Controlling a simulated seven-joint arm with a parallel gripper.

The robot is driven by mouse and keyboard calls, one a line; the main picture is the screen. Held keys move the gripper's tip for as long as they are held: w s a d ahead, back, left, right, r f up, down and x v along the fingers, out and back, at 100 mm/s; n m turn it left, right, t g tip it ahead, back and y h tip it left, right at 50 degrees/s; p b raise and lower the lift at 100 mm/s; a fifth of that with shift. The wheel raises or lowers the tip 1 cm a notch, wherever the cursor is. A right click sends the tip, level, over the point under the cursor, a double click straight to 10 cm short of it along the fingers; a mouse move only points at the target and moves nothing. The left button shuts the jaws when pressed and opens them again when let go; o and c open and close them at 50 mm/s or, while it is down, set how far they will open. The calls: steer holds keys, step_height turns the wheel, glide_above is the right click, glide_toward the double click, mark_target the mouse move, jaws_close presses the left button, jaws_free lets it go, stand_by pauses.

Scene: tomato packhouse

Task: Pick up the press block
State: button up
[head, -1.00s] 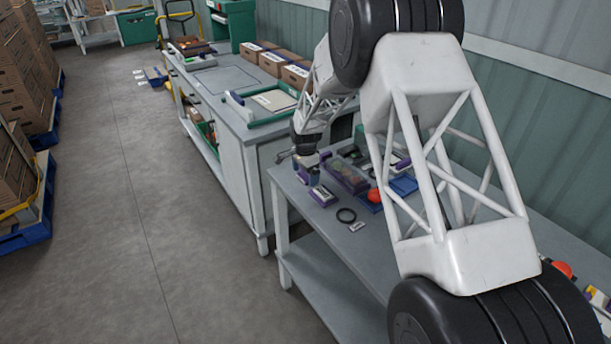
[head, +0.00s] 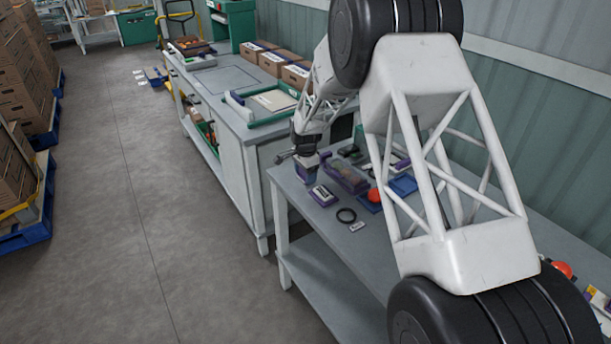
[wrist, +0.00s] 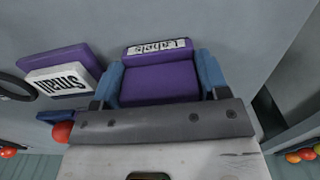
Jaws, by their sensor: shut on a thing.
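A purple block (wrist: 160,85) with a white strip lettered "Labels" sits between the two blue finger pads of my gripper (wrist: 159,70) in the wrist view. The pads touch its left and right sides, so my gripper is shut on it. It is the only thing in my jaws; no marking names it the press block. In the head view my gripper (head: 306,162) is at the far left corner of the near grey bench, with the held block low and small there. Whether it touches the bench I cannot tell.
A purple and white block lettered "SMALL" (wrist: 60,82) lies left of the held block. On the bench (head: 365,257) are a black ring (head: 346,215), a red ball (head: 375,195), a blue tray (head: 403,185) and a purple-edged box (head: 345,175). The bench's front left is clear.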

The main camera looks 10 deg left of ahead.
steer(key=shift+r, duration=0.15)
steer(key=shift+r, duration=0.55)
steer(key=shift+s+d+r, duration=0.1)
steer(key=shift+s+r, duration=0.05)
steer(key=shift+r, duration=0.45)
steer(key=shift+s+d+r, duration=0.1)
steer(key=shift+s+r, duration=0.05)
steer(key=shift+r, duration=0.4)
steer(key=s+d, duration=0.2)
steer(key=s, duration=0.2)
steer(key=s+d+r, duration=0.1)
steer(key=s+d, duration=0.1)
steer(key=s, duration=0.3)
steer(key=s+d, duration=0.2)
steer(key=s, duration=0.3)
steer(key=shift+r, duration=0.15)
steer(key=o, duration=0.4)
steer(key=shift+c, duration=1.2)
steer(key=w+d+r, duration=0.1)
steer(key=w+r, duration=0.3)
steer(key=w, duration=0.3)
steer(key=shift+d+r, duration=0.2)
